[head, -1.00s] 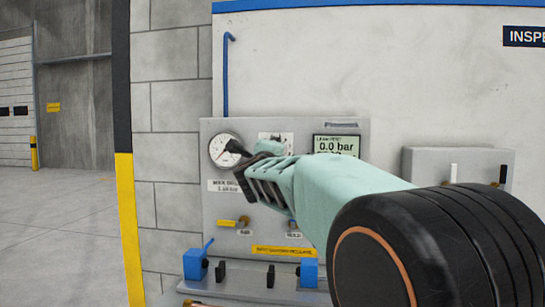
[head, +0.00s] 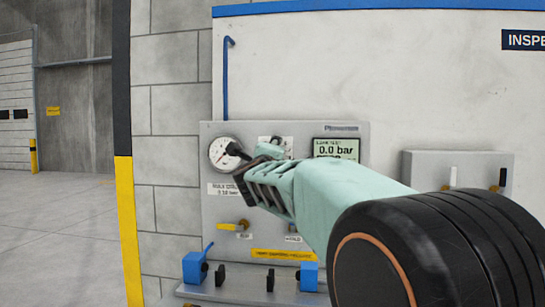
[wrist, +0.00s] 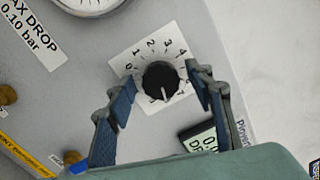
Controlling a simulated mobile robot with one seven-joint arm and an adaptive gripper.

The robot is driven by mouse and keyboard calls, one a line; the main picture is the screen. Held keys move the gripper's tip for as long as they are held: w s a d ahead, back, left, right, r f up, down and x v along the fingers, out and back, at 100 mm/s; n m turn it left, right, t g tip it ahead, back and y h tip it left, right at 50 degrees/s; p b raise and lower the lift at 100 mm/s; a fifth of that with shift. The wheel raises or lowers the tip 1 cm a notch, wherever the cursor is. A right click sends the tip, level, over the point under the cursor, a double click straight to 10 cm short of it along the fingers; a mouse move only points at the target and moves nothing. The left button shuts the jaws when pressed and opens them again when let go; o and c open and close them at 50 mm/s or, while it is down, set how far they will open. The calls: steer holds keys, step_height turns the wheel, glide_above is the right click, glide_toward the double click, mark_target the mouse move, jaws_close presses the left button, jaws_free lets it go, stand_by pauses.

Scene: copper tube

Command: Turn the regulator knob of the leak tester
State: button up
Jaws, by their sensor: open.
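The black regulator knob (wrist: 160,82) shows in the wrist view on a white dial plate with numbers around it. Its white pointer line points down in that picture. My gripper (wrist: 164,78) is open, with one finger on each side of the knob. I cannot tell whether the pads touch it. In the head view my gripper (head: 240,162) is at the front of the grey leak tester panel (head: 222,205). It hides the knob there; only part of the dial plate (head: 288,142) shows.
A round gauge (head: 221,151) is left of the gripper, and a display (head: 336,146) reading 0.0 bar is right. Below are brass valves with a yellow handle (head: 230,227), a yellow label (head: 283,255) and blue clamp blocks (head: 194,267). Another grey box (head: 425,168) is at right.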

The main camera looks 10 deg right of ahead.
steer(key=v, duration=0.7)
steer(key=shift+s, duration=0.25)
steer(key=shift+a+f, duration=0.1)
